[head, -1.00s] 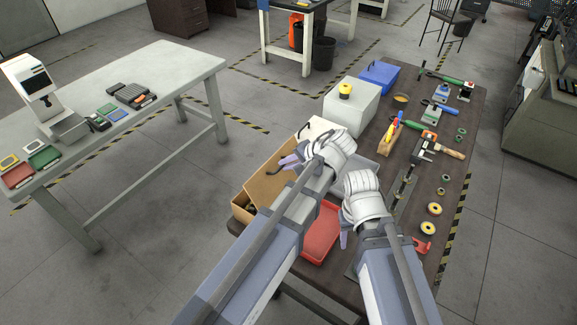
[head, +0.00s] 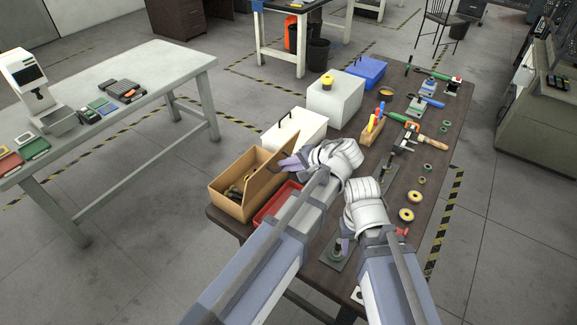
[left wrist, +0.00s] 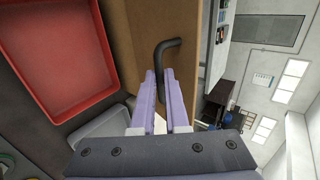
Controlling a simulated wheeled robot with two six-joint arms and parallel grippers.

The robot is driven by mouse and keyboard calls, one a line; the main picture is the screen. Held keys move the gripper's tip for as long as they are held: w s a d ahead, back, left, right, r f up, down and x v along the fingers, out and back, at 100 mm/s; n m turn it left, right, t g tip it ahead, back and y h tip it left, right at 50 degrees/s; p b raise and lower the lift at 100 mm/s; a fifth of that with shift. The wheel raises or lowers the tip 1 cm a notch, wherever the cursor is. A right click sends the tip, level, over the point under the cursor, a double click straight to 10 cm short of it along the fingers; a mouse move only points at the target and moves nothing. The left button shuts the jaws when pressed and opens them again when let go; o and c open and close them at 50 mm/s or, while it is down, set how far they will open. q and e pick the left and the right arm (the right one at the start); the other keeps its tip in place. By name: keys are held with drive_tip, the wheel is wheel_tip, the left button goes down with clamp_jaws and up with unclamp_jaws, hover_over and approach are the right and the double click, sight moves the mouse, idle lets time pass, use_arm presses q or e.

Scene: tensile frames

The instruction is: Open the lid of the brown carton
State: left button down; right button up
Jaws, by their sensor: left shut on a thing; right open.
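The brown carton (head: 230,205) stands at the left corner of the dark workbench. Its lid (head: 268,178) is raised, tilted up along the carton's right side, and dark and tan items show inside. In the left wrist view the lid (left wrist: 138,25) carries a black bent handle (left wrist: 163,52). My left gripper (head: 287,163) is at the lid's upper edge; in the left wrist view its purple fingers (left wrist: 161,85) are closed on the handle. My right gripper (head: 343,245) is open and empty over the bench, right of the carton.
A red tray (head: 268,212) lies right beside the carton, partly hidden by my left arm. A white box (head: 290,132) with a black handle stands behind it. A larger white box (head: 335,105) and a blue box (head: 370,70) stand further back. Tools and yellow rings fill the bench's right side.

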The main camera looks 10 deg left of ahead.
use_arm(q)
drive_tip(key=shift+s+d+f, duration=0.15)
drive_tip(key=shift+d+f, duration=0.15)
drive_tip(key=shift+f, duration=0.1)
use_arm(e)
drive_tip(key=shift+s+d+f, duration=0.1)
drive_tip(key=shift+d+f, duration=0.1)
drive_tip(key=shift+f, duration=0.1)
use_arm(q)
drive_tip(key=shift+d, duration=0.15)
drive_tip(key=c, duration=0.9)
unclamp_jaws()
use_arm(e)
drive_tip(key=shift+d, duration=0.1)
use_arm(q)
drive_tip(key=shift+r, duration=0.1)
use_arm(e)
drive_tip(key=shift+r, duration=0.1)
